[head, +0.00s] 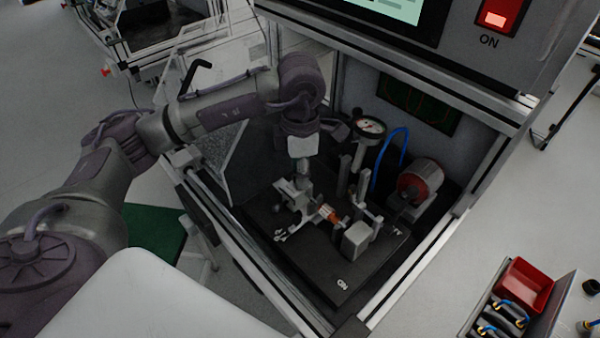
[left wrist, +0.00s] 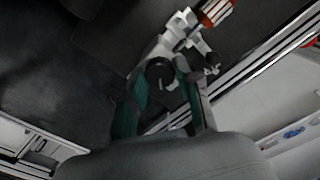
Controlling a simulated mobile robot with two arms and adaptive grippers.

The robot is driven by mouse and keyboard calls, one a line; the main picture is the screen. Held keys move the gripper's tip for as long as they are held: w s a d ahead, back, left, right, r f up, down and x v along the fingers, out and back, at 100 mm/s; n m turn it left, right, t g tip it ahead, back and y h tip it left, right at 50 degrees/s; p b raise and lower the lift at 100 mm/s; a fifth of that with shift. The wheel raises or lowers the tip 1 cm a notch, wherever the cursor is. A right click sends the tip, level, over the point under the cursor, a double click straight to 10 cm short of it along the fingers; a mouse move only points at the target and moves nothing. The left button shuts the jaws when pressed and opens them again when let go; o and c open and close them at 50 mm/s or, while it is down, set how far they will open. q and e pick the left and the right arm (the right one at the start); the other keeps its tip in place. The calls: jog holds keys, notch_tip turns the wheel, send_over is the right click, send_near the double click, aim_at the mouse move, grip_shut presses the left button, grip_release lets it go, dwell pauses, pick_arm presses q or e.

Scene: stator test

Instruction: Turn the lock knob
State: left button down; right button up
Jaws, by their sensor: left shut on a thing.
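The lock knob (left wrist: 160,72) is a round black knob with a pale mark, seen in the left wrist view on the pale metal fixture. My left gripper (left wrist: 162,80) has its teal-sided fingers on either side of the knob and is shut on it. In the head view my left gripper (head: 301,166) points down at the metal fixture (head: 293,192) inside the test cabinet, and the knob cannot be made out there. An orange-and-white stator part (head: 328,213) lies beside the fixture; it also shows in the left wrist view (left wrist: 215,12). My right gripper is not in view.
A dial gauge (head: 369,127), a blue hose (head: 391,150) and a red-faced motor (head: 419,182) stand behind the fixture. The cabinet's front rail (head: 262,262) and upper control panel (head: 475,55) bound the space. A red bin (head: 524,285) is outside, lower right.

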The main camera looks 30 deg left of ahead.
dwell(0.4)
pick_arm(q)
jog(key=c, duration=0.8)
grip_release()
jog(key=shift+r, duration=0.1)
notch_tip(320, 180, up, 12)
jog(key=shift+f, duration=0.1)
